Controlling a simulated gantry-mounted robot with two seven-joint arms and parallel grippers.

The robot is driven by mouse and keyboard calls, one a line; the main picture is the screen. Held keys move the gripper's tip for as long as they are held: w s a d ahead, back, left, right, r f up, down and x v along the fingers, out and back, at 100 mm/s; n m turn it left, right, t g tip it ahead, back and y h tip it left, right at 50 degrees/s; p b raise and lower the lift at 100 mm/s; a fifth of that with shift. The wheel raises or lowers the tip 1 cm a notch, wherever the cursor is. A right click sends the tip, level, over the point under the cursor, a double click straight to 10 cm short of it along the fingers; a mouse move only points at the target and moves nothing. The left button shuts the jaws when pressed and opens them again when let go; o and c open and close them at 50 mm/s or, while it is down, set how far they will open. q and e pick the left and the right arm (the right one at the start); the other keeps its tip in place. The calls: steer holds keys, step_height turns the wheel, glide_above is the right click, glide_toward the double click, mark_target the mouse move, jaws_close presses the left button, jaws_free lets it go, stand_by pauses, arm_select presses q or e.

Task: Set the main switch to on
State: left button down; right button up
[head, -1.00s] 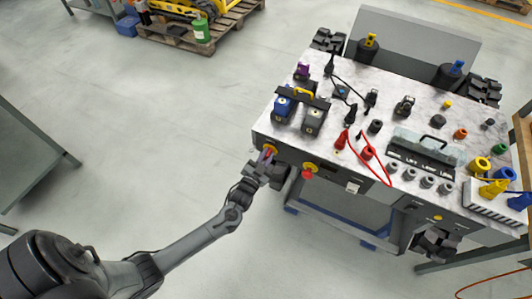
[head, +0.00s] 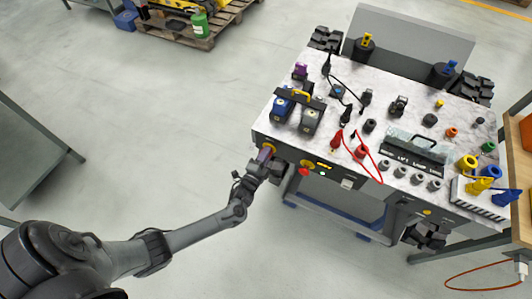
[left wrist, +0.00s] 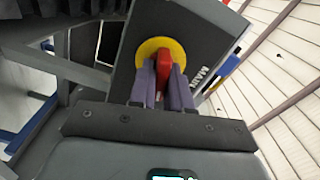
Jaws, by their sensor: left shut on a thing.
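The main switch is a red handle on a round yellow plate (left wrist: 178,46), on a dark panel marked "MAIN" in the left wrist view. The red handle (left wrist: 164,66) stands between the two purple-grey fingers of my left gripper (left wrist: 163,85), which is shut on it. In the head view the switch's yellow plate (head: 269,146) shows at the left end of the carrier's front face, with my left gripper (head: 265,155) right at it. The gripper partly hides the switch there. My right gripper is not in view.
The carrier's marble-like top (head: 345,108) bears battery packs, plugs and a red cable (head: 371,165). The floor left of it is clear.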

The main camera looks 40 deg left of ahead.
arm_select(q)
steer(key=shift+m+p, duration=0.3)
steer(key=shift+m, duration=0.9)
steer(key=c, duration=1.2)
jaws_free()
steer(key=shift+o, duration=0.2)
steer(key=p+v, duration=0.2)
steer(key=v, duration=0.8)
steer(key=shift+s, duration=0.4)
